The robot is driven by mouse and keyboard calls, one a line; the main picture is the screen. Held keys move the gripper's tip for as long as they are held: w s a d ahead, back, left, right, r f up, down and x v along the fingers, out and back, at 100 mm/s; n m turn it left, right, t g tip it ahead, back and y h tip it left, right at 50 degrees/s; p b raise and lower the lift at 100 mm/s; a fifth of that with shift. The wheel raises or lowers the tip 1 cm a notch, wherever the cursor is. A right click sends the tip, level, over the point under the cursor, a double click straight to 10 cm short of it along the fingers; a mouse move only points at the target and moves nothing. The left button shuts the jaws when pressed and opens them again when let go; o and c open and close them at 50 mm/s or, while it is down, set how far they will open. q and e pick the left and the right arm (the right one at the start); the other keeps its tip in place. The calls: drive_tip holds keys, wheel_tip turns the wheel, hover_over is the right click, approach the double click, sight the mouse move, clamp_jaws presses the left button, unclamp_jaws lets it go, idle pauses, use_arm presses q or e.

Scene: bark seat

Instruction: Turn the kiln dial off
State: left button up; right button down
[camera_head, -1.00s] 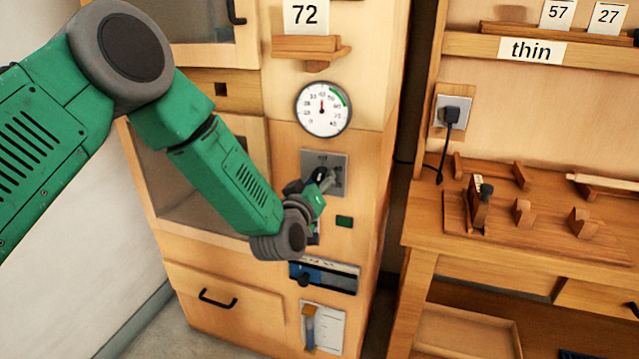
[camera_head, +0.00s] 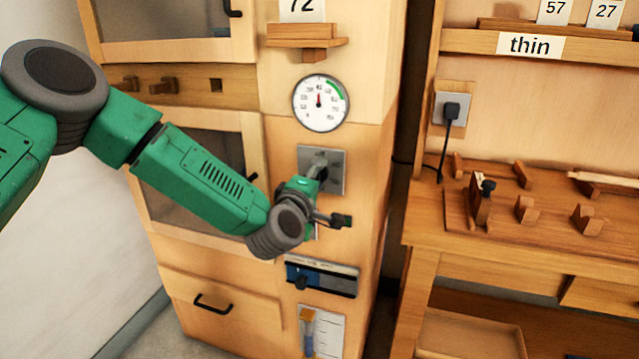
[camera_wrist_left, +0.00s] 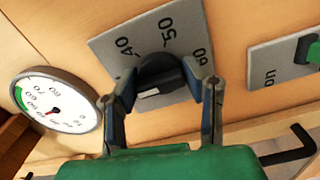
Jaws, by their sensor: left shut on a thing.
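The kiln dial is a black round knob (camera_wrist_left: 160,74) on a grey plate with numbers 40, 50 and 60 in the left wrist view. A pale mark shows on the knob's near side. In the head view the dial's grey plate (camera_head: 335,182) is on the kiln front below the round gauge. My left gripper (camera_wrist_left: 165,85) is shut on the knob, with one finger on each side. In the head view my left gripper (camera_head: 317,172) reaches the plate and hides most of the knob. My right gripper is not in view.
The gauge (camera_head: 320,103) is above the dial. A blue slider panel (camera_head: 330,277) lies lower. A wooden workbench (camera_head: 520,235) stands to the right, with a dark gap between.

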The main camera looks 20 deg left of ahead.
use_arm(q)
drive_tip(key=shift+a+f+n+b, duration=0.1)
drive_tip(key=shift+f+n+b, duration=0.2)
drive_tip(key=shift+n, duration=0.5)
drive_tip(key=o, duration=1.2)
drive_tip(key=shift+c, duration=0.2)
drive_tip(key=shift+a, duration=0.1)
drive_tip(key=shift+r, duration=0.1)
drive_tip(key=shift+s, duration=0.15)
drive_tip(key=s, duration=1.1)
drive_tip(key=shift+s+a, duration=0.2)
drive_tip(key=shift+s, duration=0.15)
